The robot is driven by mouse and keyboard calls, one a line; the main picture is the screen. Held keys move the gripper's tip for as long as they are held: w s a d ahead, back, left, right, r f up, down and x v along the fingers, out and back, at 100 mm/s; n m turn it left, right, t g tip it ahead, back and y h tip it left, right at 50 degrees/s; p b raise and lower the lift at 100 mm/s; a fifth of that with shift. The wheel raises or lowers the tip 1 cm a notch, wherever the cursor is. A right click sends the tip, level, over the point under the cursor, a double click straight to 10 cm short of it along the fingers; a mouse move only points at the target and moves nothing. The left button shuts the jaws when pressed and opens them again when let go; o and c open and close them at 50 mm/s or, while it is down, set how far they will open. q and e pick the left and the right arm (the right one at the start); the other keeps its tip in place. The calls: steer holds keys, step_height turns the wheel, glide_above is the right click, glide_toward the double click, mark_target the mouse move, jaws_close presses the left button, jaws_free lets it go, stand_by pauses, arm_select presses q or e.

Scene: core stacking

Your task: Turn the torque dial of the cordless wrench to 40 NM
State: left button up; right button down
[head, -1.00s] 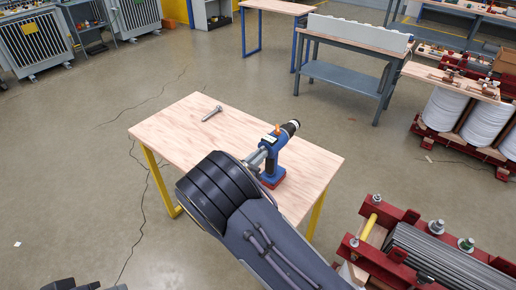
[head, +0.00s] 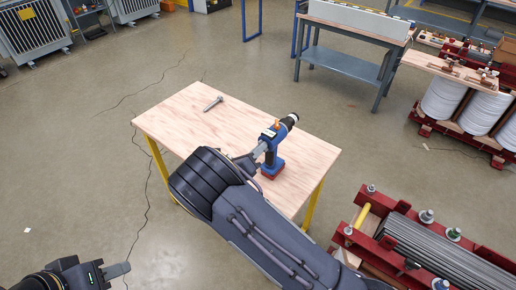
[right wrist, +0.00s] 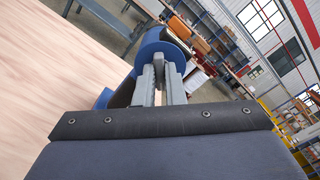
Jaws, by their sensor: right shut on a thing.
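The cordless wrench (head: 269,151) stands upright on the wooden table (head: 190,128). It has a blue body, a red base and a black nose (head: 290,120) pointing up and right, with a small orange part on top. My right gripper (head: 246,160) reaches it from the left and is shut on its rear. In the right wrist view the fingers (right wrist: 160,84) close just in front of the wrench's round blue body (right wrist: 168,45). The dial's marks cannot be read. My left gripper (head: 118,270) is off the table at the lower left, its finger gap unclear.
A metal bolt (head: 213,103) lies on the table's far left part. A red frame with grey bars (head: 430,250) stands close to the table's right. A grey workbench (head: 350,50) is behind. The table's left part is mostly clear.

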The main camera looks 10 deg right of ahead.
stand_by(0.4)
steer(key=c, duration=1.5)
jaws_free()
steer(key=b+v, duration=0.1)
steer(key=v, duration=0.7)
steer(key=shift+b, duration=0.4)
